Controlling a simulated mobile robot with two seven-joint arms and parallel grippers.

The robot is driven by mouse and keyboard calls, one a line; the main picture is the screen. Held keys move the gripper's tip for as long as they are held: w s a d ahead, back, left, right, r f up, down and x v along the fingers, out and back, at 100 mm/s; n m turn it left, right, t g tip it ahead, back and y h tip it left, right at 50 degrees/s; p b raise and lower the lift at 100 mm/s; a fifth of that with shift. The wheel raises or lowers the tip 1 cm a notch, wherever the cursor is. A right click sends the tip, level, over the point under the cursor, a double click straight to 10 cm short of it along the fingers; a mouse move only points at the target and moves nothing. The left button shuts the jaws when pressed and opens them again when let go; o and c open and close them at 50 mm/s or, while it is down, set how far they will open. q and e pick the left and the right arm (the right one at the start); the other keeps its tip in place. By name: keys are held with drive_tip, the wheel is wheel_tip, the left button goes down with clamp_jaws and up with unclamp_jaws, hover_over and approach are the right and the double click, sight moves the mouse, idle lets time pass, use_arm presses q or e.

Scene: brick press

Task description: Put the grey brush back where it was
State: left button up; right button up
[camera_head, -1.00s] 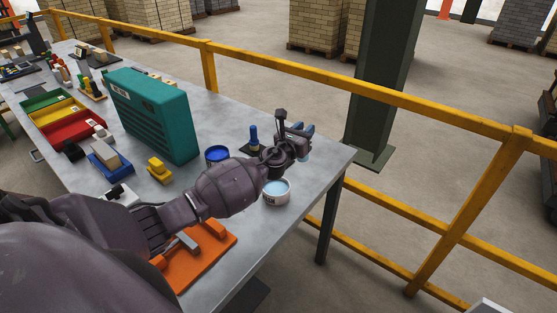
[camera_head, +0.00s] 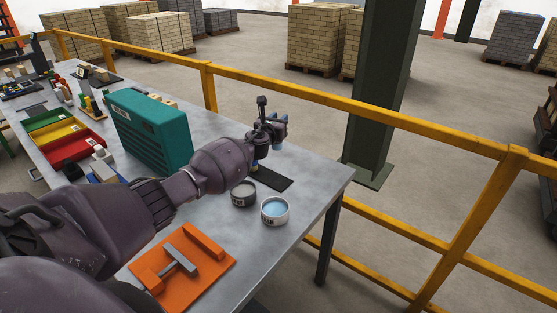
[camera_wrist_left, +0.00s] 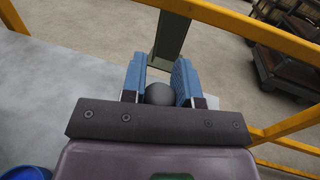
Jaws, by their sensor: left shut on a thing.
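My left gripper (camera_head: 277,127) is raised above the far right part of the bench, over a black mat (camera_head: 278,182). In the left wrist view its two blue fingers (camera_wrist_left: 160,78) are shut on a round grey thing, the end of the grey brush (camera_wrist_left: 159,94). The rest of the brush is hidden by the gripper and wrist. A can with dark grey contents (camera_head: 243,194) and a can with light blue contents (camera_head: 275,211) stand in front of the mat. A small blue part, likely the blue brush (camera_head: 255,166), shows below my wrist. My right gripper is not in view.
An orange fixture (camera_head: 213,274) with a grey piece lies at the near edge. A teal case (camera_head: 150,132) stands to the left, with red, yellow and green bins (camera_head: 75,150) beyond. A blue can (camera_wrist_left: 27,173) shows in the left wrist view. A yellow rail (camera_head: 315,93) runs behind the bench.

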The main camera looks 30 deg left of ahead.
sight(279, 148)
use_arm(q)
wheel_tip(279, 148, down, 10)
drive_tip(key=b, duration=0.6)
drive_tip(key=shift+b, duration=0.3)
drive_tip(key=shift+f, duration=0.25)
drive_tip(key=shift+f+b, duration=0.25)
drive_tip(key=shift+b, duration=0.2)
wheel_tip(279, 148, down, 4)
drive_tip(key=b, duration=0.2)
drive_tip(key=shift+b, duration=0.35)
drive_tip(key=o, duration=0.9)
drive_tip(key=shift+o, duration=0.2)
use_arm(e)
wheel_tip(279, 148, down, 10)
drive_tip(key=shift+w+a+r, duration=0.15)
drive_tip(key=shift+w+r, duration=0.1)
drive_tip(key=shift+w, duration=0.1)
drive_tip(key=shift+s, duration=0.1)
